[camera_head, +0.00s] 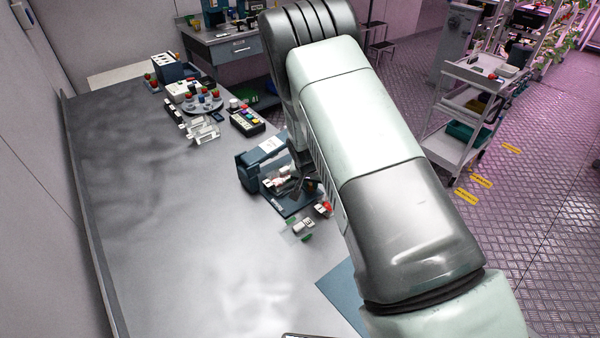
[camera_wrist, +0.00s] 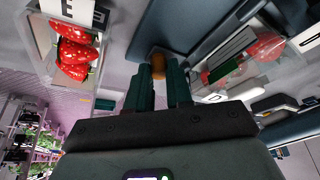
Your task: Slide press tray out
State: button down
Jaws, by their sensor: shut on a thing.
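The press (camera_head: 250,172) is a dark blue unit with a pale top, standing on the grey table. Its dark tray (camera_head: 292,203) extends on the near side, partly behind my arm. My gripper (camera_wrist: 159,82) has its two dark teal fingers closed around a small orange-brown knob (camera_wrist: 158,66) in the wrist view. The knob sits at the edge of a dark blue panel (camera_wrist: 185,22), which looks like part of the press or its tray. In the head view my arm hides most of the contact, and only the gripper's dark end shows beside the press.
Clear boxes hold red berries: one marked E (camera_wrist: 75,50) at left in the wrist view, another (camera_wrist: 240,58) at right. In the head view, a small container (camera_head: 303,226) lies by the tray. Racks and a round stand (camera_head: 203,103) are farther back. The table's left is clear.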

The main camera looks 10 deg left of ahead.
jog(key=shift+s+d, duration=0.9)
jog(key=shift+d, duration=0.1)
jog(key=c, duration=1)
grip_release()
jog(key=shift+a, duration=0.1)
jog(key=shift+s+r, duration=0.15)
jog(key=shift+r, duration=0.4)
jog(key=v, duration=0.9)
jog(key=shift+s+r, duration=0.2)
jog(key=shift+r, duration=0.1)
